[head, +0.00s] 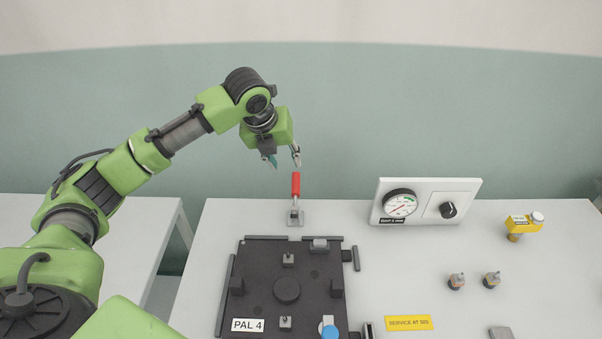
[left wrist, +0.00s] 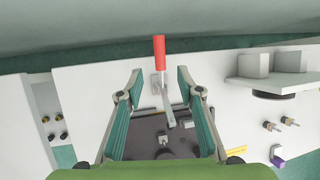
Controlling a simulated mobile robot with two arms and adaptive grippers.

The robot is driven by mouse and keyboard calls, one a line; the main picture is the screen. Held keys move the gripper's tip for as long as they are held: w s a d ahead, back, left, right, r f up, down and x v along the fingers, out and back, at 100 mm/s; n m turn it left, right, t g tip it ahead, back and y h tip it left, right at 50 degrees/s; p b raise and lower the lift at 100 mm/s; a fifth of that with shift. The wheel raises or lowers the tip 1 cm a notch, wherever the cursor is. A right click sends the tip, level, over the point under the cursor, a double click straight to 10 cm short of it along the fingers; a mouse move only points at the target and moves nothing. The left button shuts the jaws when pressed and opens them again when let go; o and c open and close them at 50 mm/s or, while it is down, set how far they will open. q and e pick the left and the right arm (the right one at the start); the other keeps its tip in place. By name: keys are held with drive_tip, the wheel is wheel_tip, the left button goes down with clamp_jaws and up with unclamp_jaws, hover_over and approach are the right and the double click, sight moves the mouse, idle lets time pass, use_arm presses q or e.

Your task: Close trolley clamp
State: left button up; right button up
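The trolley clamp has a red handle (head: 296,185) that stands up from a small grey metal base (head: 295,217) at the back edge of the dark pallet plate (head: 262,262). My left gripper (head: 283,163) is just above the handle's top, pointing down, with its fingers apart and nothing between them in the head view. In the left wrist view the two fingers are spread wide, and the red handle (left wrist: 159,50) shows in the gap, beyond the fingertips. No contact is visible. My right gripper is not in view.
The pallet carries several dark blocks, a blue knob (head: 330,332) and a "PAL 4" label (head: 248,325). A gauge panel (head: 425,200) stands right of the clamp. Small fittings (head: 456,281) and a yellow part (head: 523,226) are farther right. The table between clamp and panel is clear.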

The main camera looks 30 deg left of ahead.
sight(295, 182)
use_arm(q)
drive_tip(key=p+x, duration=0.1)
drive_tip(key=x, duration=1.2)
drive_tip(key=shift+s+f, duration=0.1)
drive_tip(key=shift+s, duration=0.05)
clamp_jaws()
